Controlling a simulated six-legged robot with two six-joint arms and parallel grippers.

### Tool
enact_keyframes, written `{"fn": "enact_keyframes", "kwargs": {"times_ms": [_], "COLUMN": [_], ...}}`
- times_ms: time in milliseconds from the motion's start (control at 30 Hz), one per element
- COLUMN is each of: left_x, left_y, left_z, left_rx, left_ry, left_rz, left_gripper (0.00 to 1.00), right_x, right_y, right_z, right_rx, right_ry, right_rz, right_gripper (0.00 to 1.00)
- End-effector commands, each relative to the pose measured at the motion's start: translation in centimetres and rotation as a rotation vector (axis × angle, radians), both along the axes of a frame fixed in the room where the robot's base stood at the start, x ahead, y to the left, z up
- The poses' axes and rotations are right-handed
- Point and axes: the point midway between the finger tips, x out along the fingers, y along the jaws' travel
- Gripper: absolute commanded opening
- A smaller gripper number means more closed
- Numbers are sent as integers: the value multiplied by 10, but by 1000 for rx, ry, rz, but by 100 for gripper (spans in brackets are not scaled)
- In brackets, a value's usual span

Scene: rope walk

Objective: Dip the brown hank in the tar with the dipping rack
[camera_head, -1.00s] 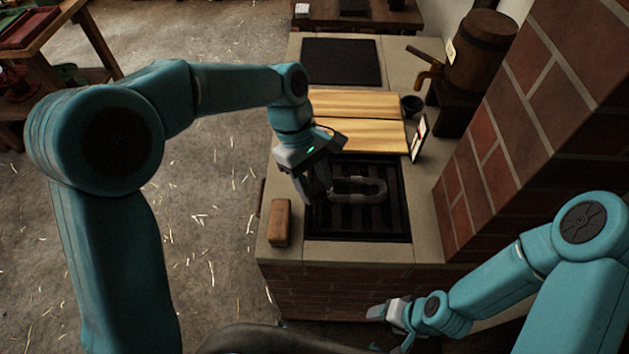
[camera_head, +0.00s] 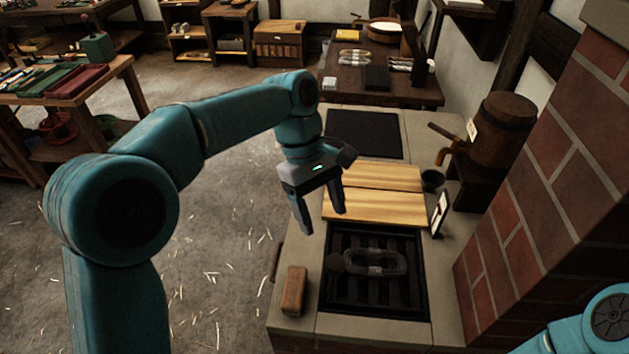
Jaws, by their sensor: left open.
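A grey oval loop (camera_head: 378,262) with a dark round knob at its left end lies on the black slatted grate (camera_head: 372,305) in the hearth top. I cannot tell whether it is the dipping rack, a hank or both together. No clearly brown hank shows, and no open tar surface can be made out. My left gripper (camera_head: 323,222) is open and empty, fingers pointing down, above the near-left edge of the pale wooden boards (camera_head: 385,208). It is apart from the loop, up and to its left. Only part of my right arm shows at lower right; its gripper is out of view.
A brown block (camera_head: 293,290) lies on the stone rim left of the grate. A small framed card (camera_head: 438,214), a dark cup (camera_head: 432,180) and a barrel with a tap (camera_head: 500,140) stand right. A brick wall (camera_head: 550,180) bounds the right. A dark table (camera_head: 430,92) stands behind.

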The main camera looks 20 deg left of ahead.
Motion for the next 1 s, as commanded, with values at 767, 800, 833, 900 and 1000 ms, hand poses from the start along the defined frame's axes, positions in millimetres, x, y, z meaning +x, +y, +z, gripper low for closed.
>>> {"fn": "enact_keyframes", "kwargs": {"times_ms": [767, 800, 833, 900, 1000], "left_x": [12, 12, 12, 12, 12], "left_y": [19, 19, 19, 19, 19], "left_z": [56, 56, 56, 56, 56], "left_rx": [0, 0, 0, 0, 0], "left_ry": [0, 0, 0, 0, 0], "left_rz": [0, 0, 0, 0, 0], "left_gripper": [68, 68, 68, 68, 68], "right_x": [0, 0, 0, 0, 0], "right_y": [0, 0, 0, 0, 0], "right_z": [9, 9, 9, 9, 9], "right_rx": [0, 0, 0, 0, 0], "right_ry": [0, 0, 0, 0, 0], "right_rz": [0, 0, 0, 0, 0], "right_gripper": [67, 67, 67, 67, 67]}}
